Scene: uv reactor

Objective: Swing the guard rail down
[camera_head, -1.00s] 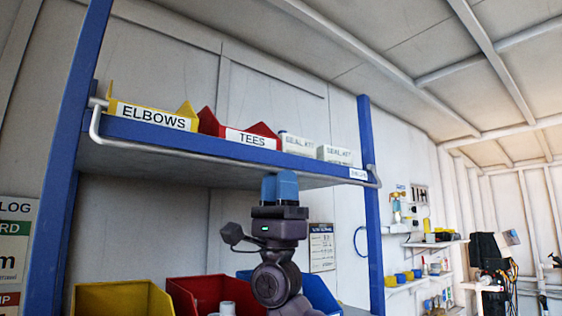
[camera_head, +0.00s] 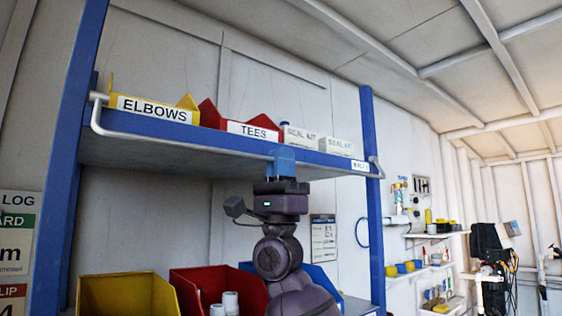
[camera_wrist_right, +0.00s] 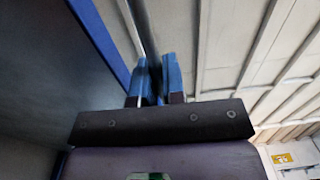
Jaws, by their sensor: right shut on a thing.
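The guard rail (camera_head: 190,147) is a grey bar with bent ends, running along the front of the upper blue shelf, level with the shelf's lower edge. In the right wrist view the rail (camera_wrist_right: 143,30) shows as a dark bar passing between the blue fingers. My right gripper (camera_head: 282,156) comes up from below, right of the rail's middle. It is shut on the rail, and its fingers (camera_wrist_right: 154,78) hide a short piece of it. My left gripper is not in view.
On the shelf behind the rail stand a yellow ELBOWS bin (camera_head: 150,110), a red TEES bin (camera_head: 250,130) and white seal kit boxes (camera_head: 300,137). Below are yellow (camera_head: 125,295), red (camera_head: 190,290) and blue bins. Blue posts (camera_head: 372,210) flank the shelf.

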